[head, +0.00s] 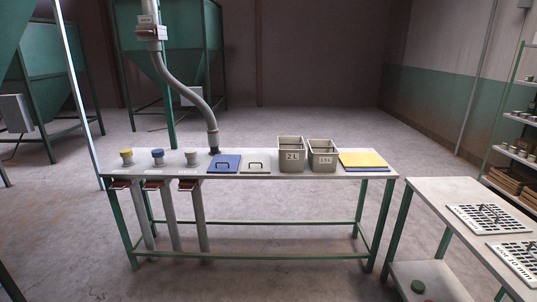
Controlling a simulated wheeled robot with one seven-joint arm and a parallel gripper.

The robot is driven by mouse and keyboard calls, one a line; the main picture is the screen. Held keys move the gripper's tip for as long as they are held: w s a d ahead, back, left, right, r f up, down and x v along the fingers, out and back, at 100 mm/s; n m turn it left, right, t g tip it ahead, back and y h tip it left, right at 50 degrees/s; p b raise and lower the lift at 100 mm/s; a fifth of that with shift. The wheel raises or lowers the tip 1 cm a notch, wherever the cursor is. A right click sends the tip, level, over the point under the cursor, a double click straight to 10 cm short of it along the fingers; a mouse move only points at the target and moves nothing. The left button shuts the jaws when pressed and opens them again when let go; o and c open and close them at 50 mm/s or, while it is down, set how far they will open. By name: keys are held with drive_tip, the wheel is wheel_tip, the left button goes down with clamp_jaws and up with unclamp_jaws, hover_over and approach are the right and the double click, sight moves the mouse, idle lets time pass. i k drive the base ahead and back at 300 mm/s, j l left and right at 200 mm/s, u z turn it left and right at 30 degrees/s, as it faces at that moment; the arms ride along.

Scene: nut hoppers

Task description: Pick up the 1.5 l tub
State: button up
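The 1.5 l tub (322,160) is a grey-beige open box with a dark label on its front that appears to read 1.5 L. It stands upright on the long table, right of centre. A slightly taller, similar tub (291,155) labelled 2 L stands close to its left. The inside of each tub shows only in part. My gripper is not in this view.
The long table (245,174) also bears a blue and a beige handled lid, yellow and blue flat sheets (363,159), and several small capped spouts. A grey hose (186,88) comes down at the left. A second table (430,205) stands front right. Open floor lies behind.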

sight(322, 155)
drive_tip(key=i, duration=1.9)
drive_tip(key=i+l, duration=0.3)
drive_tip(key=i, duration=0.2)
drive_tip(key=i+l+z, duration=0.1)
drive_tip(key=i+l, duration=0.25)
drive_tip(key=i, duration=0.15)
drive_tip(key=i+l, duration=0.25)
drive_tip(key=i, duration=0.25)
drive_tip(key=k+l+z, duration=0.05)
